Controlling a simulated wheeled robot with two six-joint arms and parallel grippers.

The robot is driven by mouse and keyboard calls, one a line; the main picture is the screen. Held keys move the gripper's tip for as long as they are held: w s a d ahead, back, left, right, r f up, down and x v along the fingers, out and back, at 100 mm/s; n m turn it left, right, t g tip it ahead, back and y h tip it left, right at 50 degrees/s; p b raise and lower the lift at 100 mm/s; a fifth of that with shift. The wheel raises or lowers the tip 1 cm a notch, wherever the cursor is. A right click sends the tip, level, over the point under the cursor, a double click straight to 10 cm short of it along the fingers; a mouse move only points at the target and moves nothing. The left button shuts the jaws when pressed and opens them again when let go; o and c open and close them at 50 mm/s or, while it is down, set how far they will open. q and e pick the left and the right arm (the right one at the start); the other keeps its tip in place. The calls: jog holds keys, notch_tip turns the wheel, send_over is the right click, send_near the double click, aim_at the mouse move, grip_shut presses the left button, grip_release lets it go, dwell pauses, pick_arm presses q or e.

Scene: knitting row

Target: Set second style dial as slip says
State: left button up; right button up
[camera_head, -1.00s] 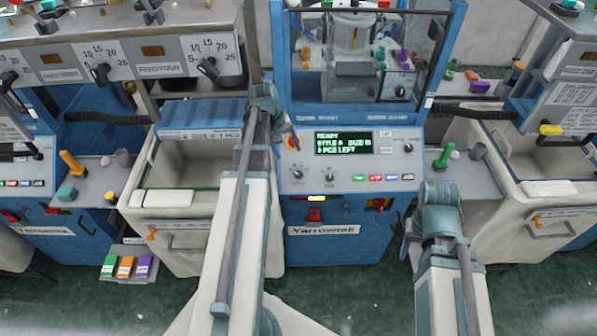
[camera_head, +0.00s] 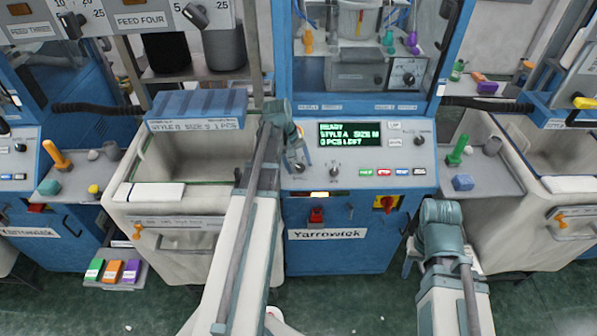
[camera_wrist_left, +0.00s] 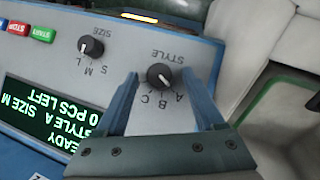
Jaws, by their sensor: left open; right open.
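The style dial (camera_wrist_left: 160,75) is a black knob with a white mark on the grey panel, lettered A, B, C. Its mark points towards A. My left gripper (camera_wrist_left: 165,88) is open, its blue fingers on either side of the dial; contact cannot be told. In the head view my left gripper (camera_head: 294,160) is over the panel's left part and covers much of that dial. The display (camera_head: 350,134) reads style A, size M. The slip (camera_head: 195,125) along the blue lid's front edge seems to read style B, size S. My right gripper (camera_head: 410,258) is low, in front of the machine.
The size dial (camera_head: 334,171) is right of the style dial, with S, M, L marks. Coloured buttons (camera_head: 385,172) and another knob (camera_head: 421,140) share the panel. A cream bin (camera_head: 125,210) stands left; a grey shelf (camera_head: 480,180) with a green peg is right.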

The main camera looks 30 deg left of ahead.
pick_arm(q)
jog(key=shift+f, duration=0.2)
jog(key=shift+c, duration=0.2)
grip_shut()
jog(key=shift+w, duration=0.1)
jog(key=m, duration=0.1)
jog(key=m+g+y, duration=0.1)
jog(key=shift+w+d+m+p, duration=0.1)
jog(key=shift+d+m+p, duration=0.1)
jog(key=shift+m+p, duration=0.15)
jog(key=m+y, duration=0.1)
jog(key=m+g+y, duration=0.1)
jog(key=shift+w+d+m, duration=0.1)
jog(key=shift+d+m, duration=0.1)
jog(key=shift+m, duration=0.15)
jog(key=m+y, duration=0.1)
jog(key=m+b, duration=0.1)
jog(key=m+g+y, duration=0.1)
jog(key=shift+d+f+m+y+b, duration=0.15)
jog(key=shift+d+m+y+b, duration=0.1)
jog(key=shift+m+y+b, duration=0.05)
jog(key=m+y+b, duration=0.2)
jog(key=m, duration=0.1)
jog(key=shift+d+y, duration=0.15)
jog(key=shift+y, duration=0.15)
jog(key=shift+m, duration=0.5)
